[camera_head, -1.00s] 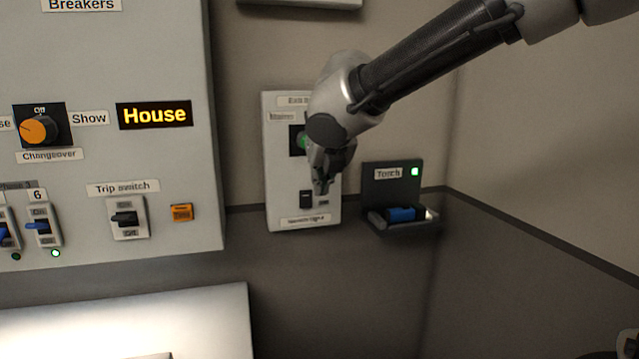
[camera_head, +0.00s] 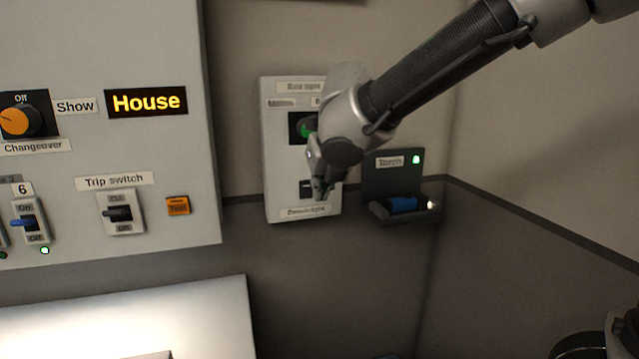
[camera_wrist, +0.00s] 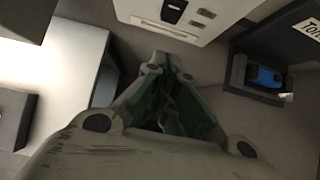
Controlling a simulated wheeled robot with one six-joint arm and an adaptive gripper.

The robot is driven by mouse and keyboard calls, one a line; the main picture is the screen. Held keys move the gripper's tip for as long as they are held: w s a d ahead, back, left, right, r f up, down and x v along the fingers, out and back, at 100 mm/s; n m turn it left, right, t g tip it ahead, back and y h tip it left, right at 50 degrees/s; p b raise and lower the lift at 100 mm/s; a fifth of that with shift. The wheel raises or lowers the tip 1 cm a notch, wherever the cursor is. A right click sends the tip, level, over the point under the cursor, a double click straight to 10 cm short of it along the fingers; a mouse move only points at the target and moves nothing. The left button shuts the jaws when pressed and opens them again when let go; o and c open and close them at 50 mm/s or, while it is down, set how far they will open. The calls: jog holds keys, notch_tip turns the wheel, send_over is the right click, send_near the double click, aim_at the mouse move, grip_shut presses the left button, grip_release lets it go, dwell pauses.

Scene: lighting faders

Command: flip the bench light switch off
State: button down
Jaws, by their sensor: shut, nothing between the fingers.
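A pale wall plate (camera_head: 285,165) with blurred labels holds a small dark switch (camera_head: 306,188) low on it, above a bottom label that I cannot read for certain. The switch also shows at the top of the wrist view (camera_wrist: 173,10). My gripper (camera_head: 322,194) is shut and empty, in front of the plate, just right of and slightly below the switch in the head view. In the wrist view its fingertips (camera_wrist: 163,60) point toward the plate's lower edge. I cannot tell whether they touch it. My gripper hides part of the plate's right side. The switch's position is unclear.
A green-lit control (camera_head: 303,128) sits higher on the plate, partly covered by my wrist. A torch holder (camera_head: 385,217) with a blue torch (camera_head: 404,204) is close on the right. The breaker panel (camera_head: 150,235) stands left. Wall below the plate is clear.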

aim_at(310, 190)
jog(key=x, duration=0.3)
jog(key=w+x, duration=0.1)
jog(key=x, duration=0.2)
jog(key=r+x, duration=0.1)
jog(key=x, duration=0.2)
jog(key=shift+w+a+r, duration=0.15)
jog(key=shift+a, duration=0.05)
jog(key=shift+w+a, duration=0.15)
jog(key=shift+w, duration=0.4)
jog(key=shift+w+a, duration=0.1)
jog(key=shift+w, duration=0.15)
jog(key=shift+r, duration=0.75)
